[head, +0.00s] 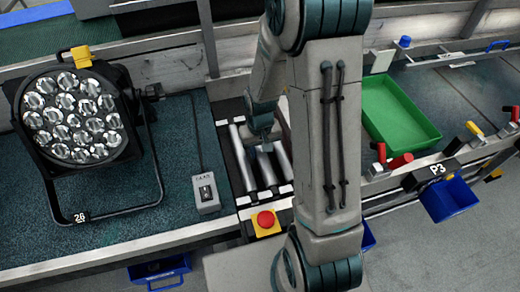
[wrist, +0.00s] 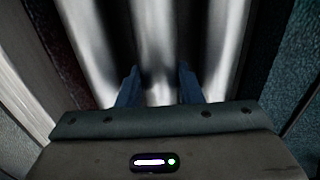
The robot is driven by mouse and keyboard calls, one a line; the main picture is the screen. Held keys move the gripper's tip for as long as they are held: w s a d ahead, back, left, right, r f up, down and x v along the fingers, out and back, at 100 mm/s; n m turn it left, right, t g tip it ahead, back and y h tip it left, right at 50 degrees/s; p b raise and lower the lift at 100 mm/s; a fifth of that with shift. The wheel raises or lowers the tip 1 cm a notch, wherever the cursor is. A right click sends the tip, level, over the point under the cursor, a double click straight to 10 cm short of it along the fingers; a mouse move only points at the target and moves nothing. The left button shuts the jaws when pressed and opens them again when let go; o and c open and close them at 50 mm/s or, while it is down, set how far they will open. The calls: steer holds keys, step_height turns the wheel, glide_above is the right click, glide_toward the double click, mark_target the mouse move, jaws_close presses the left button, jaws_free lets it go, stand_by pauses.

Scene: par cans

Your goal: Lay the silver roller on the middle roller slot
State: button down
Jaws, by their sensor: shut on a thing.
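The silver roller (wrist: 158,40) is between my gripper's two blue fingers (wrist: 158,82) in the wrist view, with a silver roller on each side of it. My gripper is shut on this middle roller. In the head view my gripper (head: 264,140) is over the roller bed, and the roller's lower part (head: 267,168) shows below it, lined up between the left roller (head: 243,158) and the right roller (head: 283,160). My arm hides part of the bed. I cannot tell whether the roller touches its slot or is just above it.
A lamp with many lenses (head: 72,118) lies on the left bench, with a small grey switch box (head: 206,193) near the bed. A red button on yellow (head: 265,220) is at the bed's front. A green tray (head: 400,115) is to the right of my arm.

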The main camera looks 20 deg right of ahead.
steer(key=c, duration=0.9)
jaws_free()
step_height(320, 180, up, 14)
steer(key=p, duration=0.1)
steer(key=s+r+t+p, duration=0.1)
steer(key=s+r+p, duration=0.1)
steer(key=s+r, duration=0.4)
steer(key=s+r+t+p, duration=0.1)
steer(key=s+r+p, duration=0.1)
steer(key=s+r, duration=0.5)
steer(key=shift+s+a+t+p, duration=0.1)
steer(key=shift+s+t+p, duration=0.25)
steer(key=shift+t, duration=0.05)
